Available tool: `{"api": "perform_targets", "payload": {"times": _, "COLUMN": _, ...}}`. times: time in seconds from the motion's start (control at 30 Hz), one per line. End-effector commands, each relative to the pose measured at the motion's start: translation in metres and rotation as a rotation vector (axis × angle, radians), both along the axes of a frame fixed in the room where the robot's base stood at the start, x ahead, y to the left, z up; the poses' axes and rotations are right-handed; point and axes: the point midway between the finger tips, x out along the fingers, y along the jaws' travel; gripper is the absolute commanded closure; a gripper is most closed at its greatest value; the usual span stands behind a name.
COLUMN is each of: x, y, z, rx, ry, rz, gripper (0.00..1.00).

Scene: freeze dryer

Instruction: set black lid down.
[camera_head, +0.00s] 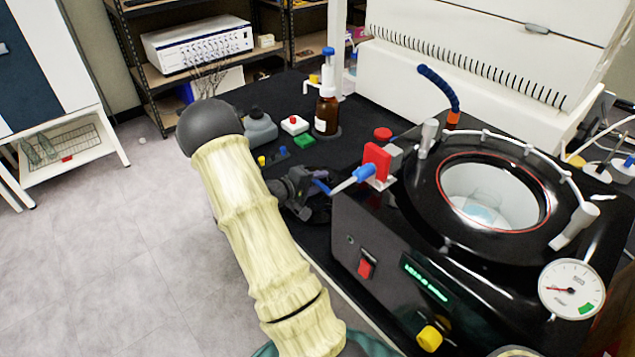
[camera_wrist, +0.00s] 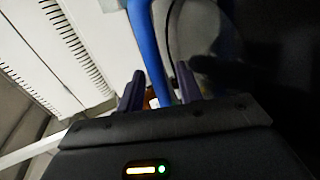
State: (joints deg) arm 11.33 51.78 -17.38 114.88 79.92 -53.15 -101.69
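My gripper (camera_head: 303,190) is low over the dark bench mat, at the left side of the freeze dryer (camera_head: 375,262). In the wrist view its two dark fingers (camera_wrist: 159,87) stand apart. The dryer's top opening, inside a black ring (camera_head: 425,205), is uncovered, with a pale chamber (camera_head: 490,190) inside.
A red valve block (camera_head: 376,160) with a blue and white handle sticks out close to my gripper. A brown bottle (camera_head: 326,112), a grey bottle (camera_head: 259,130) and small coloured pieces stand behind. A blue hose (camera_head: 440,88) rises behind the dryer. Floor at left is clear.

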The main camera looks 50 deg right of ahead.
Motion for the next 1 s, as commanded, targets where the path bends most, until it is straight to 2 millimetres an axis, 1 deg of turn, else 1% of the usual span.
{"api": "perform_targets", "payload": {"times": 0.2, "x": 0.000, "y": 0.001, "z": 0.003, "rx": 0.000, "ry": -0.002, "rz": 0.000, "gripper": 0.64}}
{"api": "perform_targets", "payload": {"times": 0.27, "x": 0.001, "y": 0.006, "z": 0.005, "rx": 0.000, "ry": -0.002, "rz": 0.002, "gripper": 0.64}}
{"api": "perform_targets", "payload": {"times": 0.37, "x": 0.003, "y": 0.019, "z": 0.010, "rx": 0.000, "ry": -0.001, "rz": 0.004, "gripper": 0.64}}
{"api": "perform_targets", "payload": {"times": 0.7, "x": 0.007, "y": 0.081, "z": 0.033, "rx": 0.001, "ry": -0.001, "rz": 0.004, "gripper": 0.64}}
{"api": "perform_targets", "payload": {"times": 0.8, "x": 0.009, "y": 0.097, "z": 0.039, "rx": 0.001, "ry": -0.001, "rz": 0.004, "gripper": 0.64}}
{"api": "perform_targets", "payload": {"times": 0.9, "x": 0.009, "y": 0.107, "z": 0.042, "rx": 0.000, "ry": -0.001, "rz": 0.001, "gripper": 0.64}}
{"api": "perform_targets", "payload": {"times": 1.0, "x": 0.009, "y": 0.112, "z": 0.044, "rx": 0.000, "ry": -0.001, "rz": 0.002, "gripper": 0.64}}
